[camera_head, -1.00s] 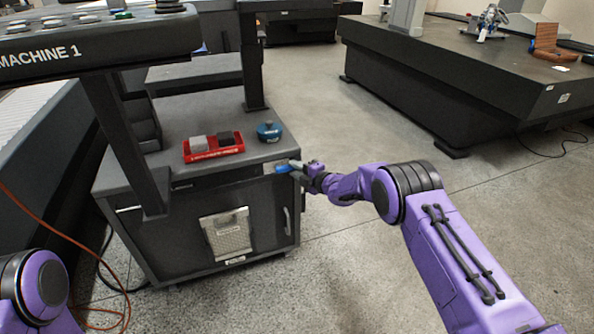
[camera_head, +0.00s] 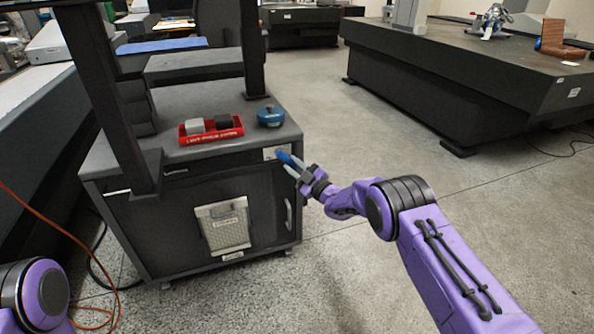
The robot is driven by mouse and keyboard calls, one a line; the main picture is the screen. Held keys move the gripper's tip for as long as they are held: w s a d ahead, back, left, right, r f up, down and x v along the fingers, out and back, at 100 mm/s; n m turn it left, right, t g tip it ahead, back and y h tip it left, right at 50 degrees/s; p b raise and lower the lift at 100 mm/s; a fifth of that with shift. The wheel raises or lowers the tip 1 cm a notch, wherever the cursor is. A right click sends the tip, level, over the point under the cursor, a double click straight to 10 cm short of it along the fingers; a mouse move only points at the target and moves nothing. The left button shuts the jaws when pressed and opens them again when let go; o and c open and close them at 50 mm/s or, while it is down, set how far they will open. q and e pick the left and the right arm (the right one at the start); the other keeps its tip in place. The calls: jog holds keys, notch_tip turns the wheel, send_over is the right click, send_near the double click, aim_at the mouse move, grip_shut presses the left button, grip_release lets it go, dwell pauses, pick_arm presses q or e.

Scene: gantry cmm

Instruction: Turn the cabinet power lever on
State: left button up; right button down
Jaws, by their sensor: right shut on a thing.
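The dark cabinet (camera_head: 160,230) stands left of centre, with a small pale plate (camera_head: 270,154) at the upper right of its front. A blue lever handle (camera_head: 283,157) shows in front of that plate, tilted up to the left. My right gripper (camera_head: 297,168) reaches in from the right and is shut on the lever at the cabinet's front right corner. The fingers partly hide the lever and its pivot. My left gripper is out of view; only a purple part of that arm shows at the lower left.
A red tray (camera_head: 208,138) with a grey and a black block and a round blue object (camera_head: 270,116) sit on the cabinet top. A dark post and orange cable (camera_head: 70,238) are at left. Open floor (camera_head: 400,165) lies to the right, before a large dark table (camera_head: 455,75).

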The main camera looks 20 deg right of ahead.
jog(key=a+m+t+b, duration=0.1)
jog(key=m, duration=0.1)
jog(key=f+m+t+h+b, duration=0.1)
jog(key=m, duration=0.2)
jog(key=a+m+t+h+b, duration=0.1)
jog(key=m, duration=0.2)
jog(key=shift+a+f+b, duration=0.3)
jog(key=shift+f, duration=0.05)
jog(key=shift+a+m+t+h, duration=0.3)
jog(key=shift+m+h, duration=0.4)
jog(key=shift+m, duration=0.4)
jog(key=shift+s+b, duration=0.1)
jog(key=shift+b, duration=0.2)
jog(key=c, duration=1.2)
grip_release()
